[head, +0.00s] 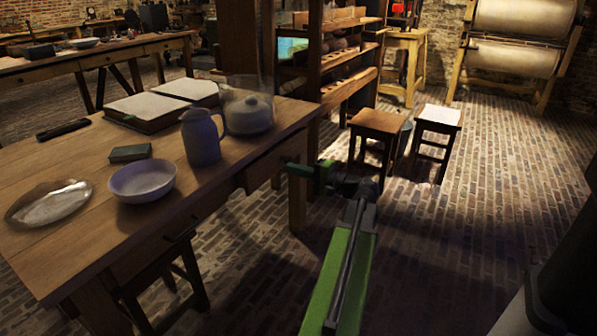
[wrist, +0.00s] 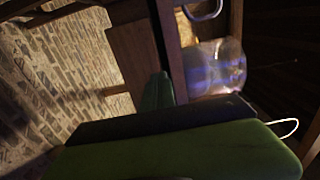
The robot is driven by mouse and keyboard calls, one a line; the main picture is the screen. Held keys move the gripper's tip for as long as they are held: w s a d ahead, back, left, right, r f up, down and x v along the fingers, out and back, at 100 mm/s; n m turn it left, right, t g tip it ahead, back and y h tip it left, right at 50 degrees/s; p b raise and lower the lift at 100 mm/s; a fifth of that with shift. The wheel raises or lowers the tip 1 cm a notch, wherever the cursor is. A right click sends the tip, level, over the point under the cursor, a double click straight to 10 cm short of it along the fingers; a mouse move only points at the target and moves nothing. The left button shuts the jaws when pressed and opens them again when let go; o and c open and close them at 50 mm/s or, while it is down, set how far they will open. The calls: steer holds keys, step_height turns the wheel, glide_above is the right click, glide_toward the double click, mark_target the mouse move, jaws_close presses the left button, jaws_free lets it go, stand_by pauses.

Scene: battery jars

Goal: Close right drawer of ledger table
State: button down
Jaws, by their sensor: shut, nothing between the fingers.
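The ledger table (head: 80,215) is a wooden table at the left of the head view, with an open ledger (head: 150,108) on top. Its right drawer (head: 272,160) is a dark wooden front under the table's near right edge. It appears to stand out from the table, but how far I cannot tell. My gripper (head: 298,170) is shut and empty, close beside the drawer's right end; whether it touches is unclear. In the wrist view my gripper (wrist: 158,92) points at brown wood of the table or drawer.
Two stools stand beyond my arm.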

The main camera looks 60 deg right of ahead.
mark_target(261, 159)
steer(key=w, duration=0.9)
steer(key=w, duration=0.5)
steer(key=shift+d, duration=0.1)
steer(key=shift+w+r, duration=0.1)
steer(key=shift+r, duration=0.05)
steer(key=shift+s, duration=0.4)
steer(key=s, duration=1.4)
